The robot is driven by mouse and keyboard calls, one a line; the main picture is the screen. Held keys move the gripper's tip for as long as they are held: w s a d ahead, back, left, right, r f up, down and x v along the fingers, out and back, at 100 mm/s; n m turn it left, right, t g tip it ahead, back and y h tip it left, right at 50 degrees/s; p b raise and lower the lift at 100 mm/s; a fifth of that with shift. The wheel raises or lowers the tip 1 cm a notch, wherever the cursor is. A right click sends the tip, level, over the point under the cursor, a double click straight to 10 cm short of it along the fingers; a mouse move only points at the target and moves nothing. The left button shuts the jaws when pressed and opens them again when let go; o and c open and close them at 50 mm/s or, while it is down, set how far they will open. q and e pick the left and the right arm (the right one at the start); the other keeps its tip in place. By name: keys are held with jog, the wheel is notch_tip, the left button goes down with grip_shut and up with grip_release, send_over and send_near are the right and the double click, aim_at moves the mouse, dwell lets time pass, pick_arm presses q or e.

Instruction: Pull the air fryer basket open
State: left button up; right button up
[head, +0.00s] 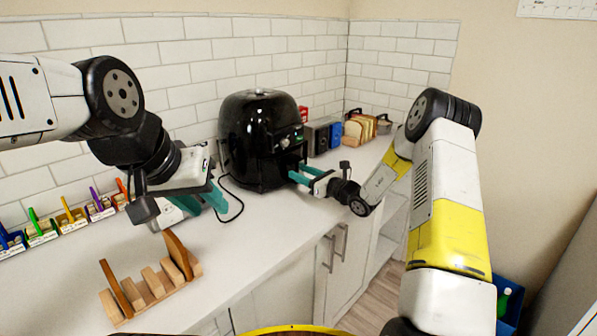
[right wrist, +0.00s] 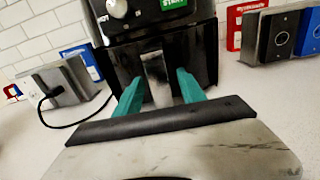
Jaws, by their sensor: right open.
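The black air fryer (head: 262,125) stands on the counter against the tiled wall. Its basket front (right wrist: 205,66) is in the right wrist view, and the basket looks closed. A grey upright handle (right wrist: 157,78) sticks out from the basket's middle. My right gripper (head: 300,175) is at the fryer's front. In the right wrist view its teal fingers (right wrist: 159,88) are open, one on each side of the handle, with gaps visible. My left gripper (head: 204,202) hangs above the counter left of the fryer, its teal fingers apart and nothing between them.
A wooden rack (head: 150,288) stands on the near counter. Several small bins (head: 70,218) line the wall at left. A black cable (head: 238,205) lies left of the fryer. A toaster-like box (head: 320,137) and bread slices (head: 358,128) are beyond it. Counter before the fryer is clear.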

jog(key=shift+w+a, duration=0.3)
jog(key=shift+a, duration=0.05)
grip_shut()
dwell(1.2)
